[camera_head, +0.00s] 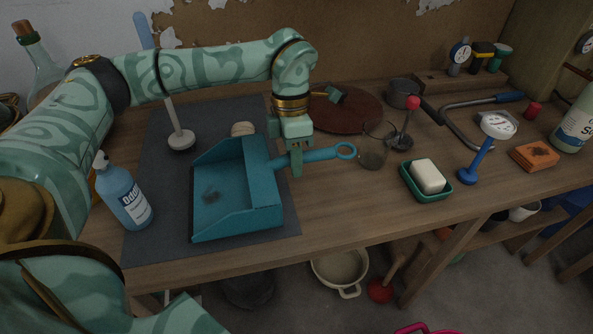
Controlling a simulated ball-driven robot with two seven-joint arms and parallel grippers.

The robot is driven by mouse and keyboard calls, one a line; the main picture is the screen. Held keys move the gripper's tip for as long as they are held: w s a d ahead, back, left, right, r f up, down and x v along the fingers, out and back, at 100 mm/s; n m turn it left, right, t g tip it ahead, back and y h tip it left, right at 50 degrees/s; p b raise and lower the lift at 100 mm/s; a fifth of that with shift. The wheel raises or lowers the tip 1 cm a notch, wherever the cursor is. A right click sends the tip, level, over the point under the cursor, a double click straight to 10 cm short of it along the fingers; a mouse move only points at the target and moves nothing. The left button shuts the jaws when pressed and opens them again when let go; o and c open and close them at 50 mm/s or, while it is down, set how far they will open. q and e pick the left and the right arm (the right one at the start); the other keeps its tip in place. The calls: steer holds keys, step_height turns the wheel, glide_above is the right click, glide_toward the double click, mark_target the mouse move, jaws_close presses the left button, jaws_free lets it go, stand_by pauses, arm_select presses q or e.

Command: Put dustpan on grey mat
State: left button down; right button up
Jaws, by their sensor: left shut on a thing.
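The teal dustpan (237,190) is over the right part of the grey mat (160,215), its pan toward the left and front. Its handle points right, past the mat's right edge, and ends in a ring. A small dark patch shows inside the pan. My left gripper (296,163) reaches down from above and is shut on the handle close to the pan. I cannot tell whether the pan touches the mat or hangs just above it. My right gripper is not in view.
A blue spray bottle (124,196) stands at the mat's left front. A plunger-like tool (180,139) and a pale round object (243,129) are at the mat's back. A glass (374,148) stands near the handle's ring. A green soap dish (441,194) lies to the right.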

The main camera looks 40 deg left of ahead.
arm_select(q)
steer(key=shift+w+a+f, duration=0.15)
steer(key=shift+w+f, duration=0.25)
steer(key=shift+f, duration=0.15)
step_height(320, 180, down, 4)
steer(key=shift+w+a+r+b, duration=0.1)
steer(key=shift+w+r+b, duration=0.05)
steer(key=shift+b, duration=0.9)
steer(key=shift+r, duration=0.15)
steer(key=c, duration=1.2)
jaws_free()
steer(key=shift+c, duration=0.2)
step_height(320, 180, up, 12)
steer(key=w+a+p, duration=0.1)
steer(key=p, duration=0.3)
steer(key=shift+w+a, duration=0.3)
steer(key=shift+a, duration=0.05)
